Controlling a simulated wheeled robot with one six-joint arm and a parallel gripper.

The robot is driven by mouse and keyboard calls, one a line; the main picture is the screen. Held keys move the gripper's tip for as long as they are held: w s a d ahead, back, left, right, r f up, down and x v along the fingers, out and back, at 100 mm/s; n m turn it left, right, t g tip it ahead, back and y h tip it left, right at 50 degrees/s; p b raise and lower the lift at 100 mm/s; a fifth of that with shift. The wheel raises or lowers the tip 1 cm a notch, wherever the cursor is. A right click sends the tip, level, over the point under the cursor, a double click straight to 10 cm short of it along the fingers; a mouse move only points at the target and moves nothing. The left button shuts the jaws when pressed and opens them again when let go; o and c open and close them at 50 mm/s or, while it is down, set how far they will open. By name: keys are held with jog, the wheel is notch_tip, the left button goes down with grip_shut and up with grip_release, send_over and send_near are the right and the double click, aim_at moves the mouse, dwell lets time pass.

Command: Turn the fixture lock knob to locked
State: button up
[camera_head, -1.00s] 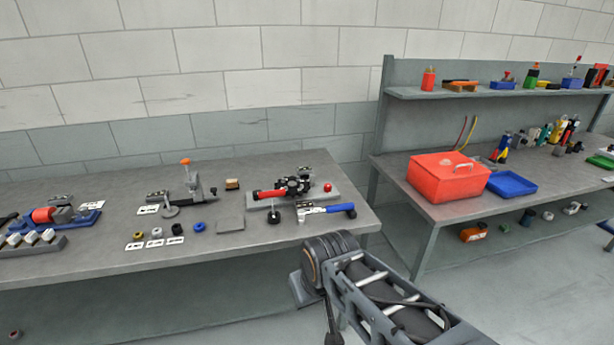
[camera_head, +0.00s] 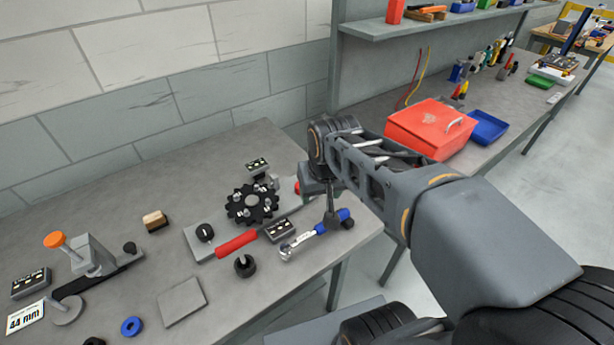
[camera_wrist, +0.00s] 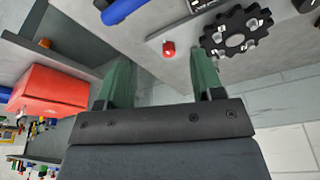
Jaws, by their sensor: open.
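The fixture is a grey base plate (camera_head: 198,243) on the left bench. No contact shows.
A wrench with a blue handle (camera_head: 330,222) lies at the bench's front edge. A second black knob (camera_head: 245,266) stands nearby. An orange-topped clamp (camera_head: 92,258) and a grey plate (camera_head: 182,302) lie left. A red box (camera_head: 430,130) stands on the right bench.

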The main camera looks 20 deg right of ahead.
jog(key=w+f+m+g, duration=0.3)
jog(key=w, duration=1.5)
jog(key=f, duration=1.3)
jog(key=shift+d+f+p, duration=0.25)
jog(key=shift+f+p, duration=0.05)
jog(key=shift+f, duration=0.05)
jog(key=shift+c, duration=0.2)
jog(key=c, duration=0.9)
jog(key=shift+n, duration=0.3)
